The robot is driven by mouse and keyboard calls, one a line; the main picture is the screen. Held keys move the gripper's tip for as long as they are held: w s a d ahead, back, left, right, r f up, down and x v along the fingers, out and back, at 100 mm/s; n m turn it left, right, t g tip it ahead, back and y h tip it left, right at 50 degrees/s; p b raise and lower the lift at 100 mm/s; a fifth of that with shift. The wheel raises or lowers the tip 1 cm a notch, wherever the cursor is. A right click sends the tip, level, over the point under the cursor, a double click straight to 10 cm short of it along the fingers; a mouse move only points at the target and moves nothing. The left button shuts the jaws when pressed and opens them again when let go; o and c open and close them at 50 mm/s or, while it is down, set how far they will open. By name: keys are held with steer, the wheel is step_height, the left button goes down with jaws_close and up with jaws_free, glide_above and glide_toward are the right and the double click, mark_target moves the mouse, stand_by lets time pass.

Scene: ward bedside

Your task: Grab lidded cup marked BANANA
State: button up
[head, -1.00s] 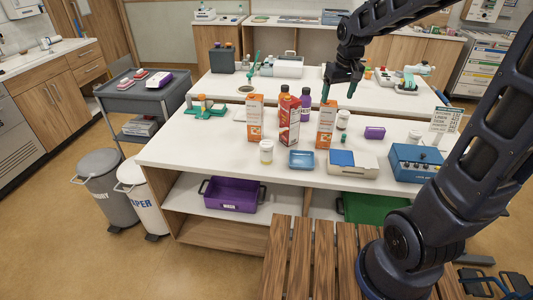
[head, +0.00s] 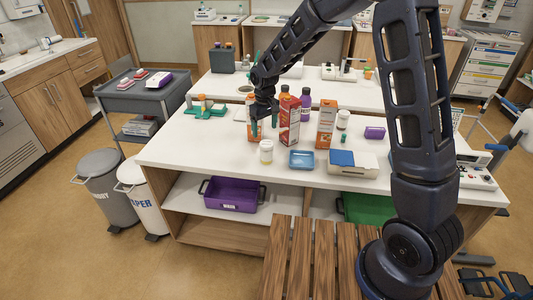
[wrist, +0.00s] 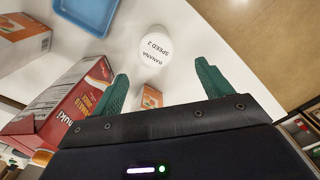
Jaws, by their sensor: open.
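The lidded cup (head: 266,152) is small and white and stands upright near the front edge of the table, left of the blue tray. In the wrist view the white lid (wrist: 156,46) reads BANANA and SPEED 2. My gripper (head: 264,126) is open and empty, with green fingertips pointing down. It is above and slightly behind the cup in the head view, in front of the left orange-and-white carton. In the wrist view the cup shows just beyond the gap between the two fingers (wrist: 163,84), apart from both.
A red-and-white carton (head: 289,124) stands close to the gripper's right, with another orange carton (head: 326,124) farther right. A blue tray (head: 301,159) lies right of the cup. A green holder (head: 205,111) is at the left. The tabletop left of the cup is clear.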

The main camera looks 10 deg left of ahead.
mark_target(266, 143)
step_height(266, 143, down, 6)
steer(key=shift+r, duration=0.2)
steer(key=shift+d+f, duration=0.2)
steer(key=shift+f, duration=1.1)
steer(key=shift+d+f, duration=0.15)
steer(key=shift+f, duration=1.15)
steer(key=c, duration=1.2)
steer(key=shift+r, duration=0.15)
